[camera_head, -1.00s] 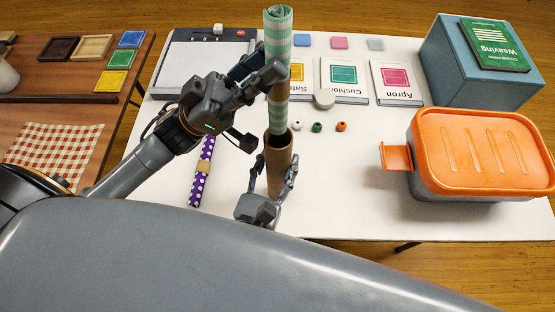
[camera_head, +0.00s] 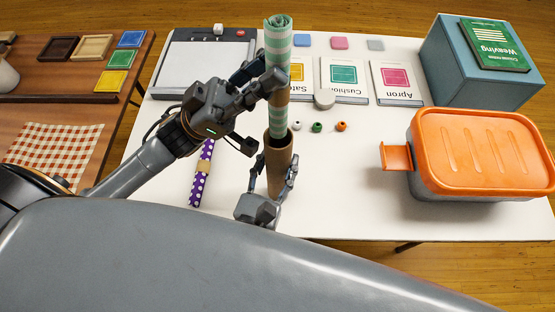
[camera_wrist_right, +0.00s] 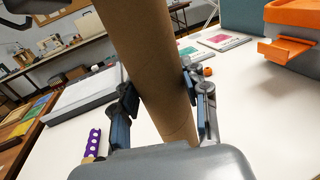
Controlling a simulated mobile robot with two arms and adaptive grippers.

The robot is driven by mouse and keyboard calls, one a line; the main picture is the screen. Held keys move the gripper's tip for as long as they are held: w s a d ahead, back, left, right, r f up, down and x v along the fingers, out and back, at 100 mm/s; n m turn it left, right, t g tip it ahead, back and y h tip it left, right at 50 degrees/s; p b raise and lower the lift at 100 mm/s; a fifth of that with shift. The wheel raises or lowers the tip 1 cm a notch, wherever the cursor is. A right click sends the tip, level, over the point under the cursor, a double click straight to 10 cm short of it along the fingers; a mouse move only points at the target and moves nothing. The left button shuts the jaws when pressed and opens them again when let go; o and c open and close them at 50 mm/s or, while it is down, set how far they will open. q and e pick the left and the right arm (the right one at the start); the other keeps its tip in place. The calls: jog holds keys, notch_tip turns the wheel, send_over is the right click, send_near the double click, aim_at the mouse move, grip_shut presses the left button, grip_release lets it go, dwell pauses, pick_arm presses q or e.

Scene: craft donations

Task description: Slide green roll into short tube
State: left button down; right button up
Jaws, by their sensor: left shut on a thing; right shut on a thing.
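The green roll (camera_head: 277,45) is striped green and white with a brown band (camera_head: 279,96) around its middle. It stands nearly upright, and its lower end appears to be inside the mouth of the short tube (camera_head: 278,160). How deep it reaches is hidden. My left gripper (camera_head: 264,80) is shut on the roll near the band, above the tube. The short tube is plain brown cardboard, held upright by my right gripper (camera_head: 275,176). In the right wrist view, the tube (camera_wrist_right: 150,60) passes between the fingers of that gripper (camera_wrist_right: 165,100).
A purple dotted roll (camera_head: 196,188) lies left of the tube. An orange-lidded box (camera_head: 480,150) stands at the right. White tabletop is clear between tube and box.

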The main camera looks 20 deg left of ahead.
pick_arm(q)
jog(key=shift+f, duration=0.3)
dwell(0.4)
jog(key=shift+f, duration=1)
jog(key=shift+f, duration=0.45)
jog(key=shift+f, duration=1.1)
